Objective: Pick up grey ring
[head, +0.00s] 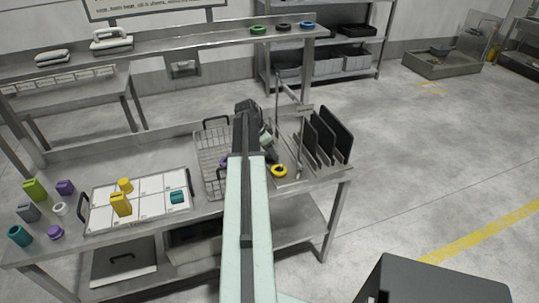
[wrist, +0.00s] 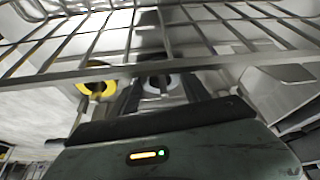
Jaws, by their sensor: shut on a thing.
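The grey ring (wrist: 158,84) shows in the wrist view between the two dark fingers of my gripper (wrist: 160,92), which is shut on it. Wires of the basket cross in front of the upper part of that view. In the head view my own arm hides the ring and the fingertips. I cannot tell whether the ring still touches the surface below.
A yellow ring (head: 279,171) lies close by; it also shows in the wrist view (wrist: 97,88). The wire basket (head: 211,150) stands left of my arm, and a rack of dark upright plates (head: 325,137) right. A divided tray (head: 150,217) holds yellow and teal pieces.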

